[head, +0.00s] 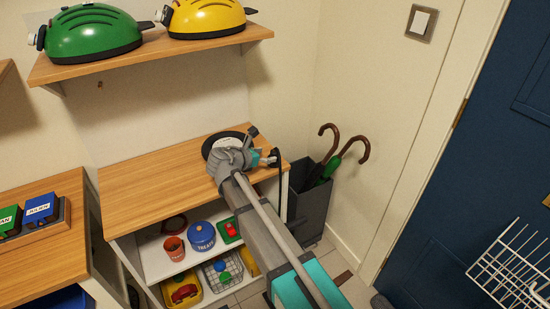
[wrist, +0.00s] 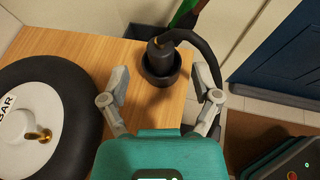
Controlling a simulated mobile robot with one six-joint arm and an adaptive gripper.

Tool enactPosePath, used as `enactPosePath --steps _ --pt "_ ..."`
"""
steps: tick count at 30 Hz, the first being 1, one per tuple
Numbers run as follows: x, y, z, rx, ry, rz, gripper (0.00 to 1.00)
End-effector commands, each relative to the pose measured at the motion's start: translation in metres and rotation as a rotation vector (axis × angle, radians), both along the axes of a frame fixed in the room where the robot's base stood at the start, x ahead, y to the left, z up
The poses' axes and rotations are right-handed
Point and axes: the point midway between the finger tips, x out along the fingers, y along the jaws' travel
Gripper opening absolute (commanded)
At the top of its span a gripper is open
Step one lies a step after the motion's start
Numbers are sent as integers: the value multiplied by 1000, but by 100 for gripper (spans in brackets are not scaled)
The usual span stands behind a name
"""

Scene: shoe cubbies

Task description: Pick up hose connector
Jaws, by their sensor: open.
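The hose connector looks like a black, round-bodied piece (wrist: 160,65) with a brass-coloured part at its top and a black hose curving off to the right. It sits near the right end of the wooden cabinet top. In the wrist view my gripper (wrist: 160,84) is open, with one grey finger on each side of the connector and visible gaps between. In the head view my gripper (head: 268,157) is over the right end of the cabinet top, and dark hose shows beside it; the connector is mostly hidden there.
A round black-rimmed gauge marked BAR (wrist: 45,120) lies close left of my gripper. A dark umbrella stand (head: 310,208) with umbrellas stands just past the cabinet's right end. A shelf (head: 150,58) with green and yellow appliances hangs above. The cabinet top (head: 145,185) is clear on the left.

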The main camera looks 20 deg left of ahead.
Motion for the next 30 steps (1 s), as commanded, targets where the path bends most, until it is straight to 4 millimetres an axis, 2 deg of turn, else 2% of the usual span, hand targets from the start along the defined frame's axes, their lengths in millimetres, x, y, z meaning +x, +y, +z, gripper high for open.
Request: enactPosePath --steps 6,11,29,30 --pt "23 -11 -11 0 0 -2 80" --pt "33 -15 -14 0 0 -1 80" --pt "34 -17 -14 0 0 0 80" --pt "34 -17 -14 0 0 0 74"
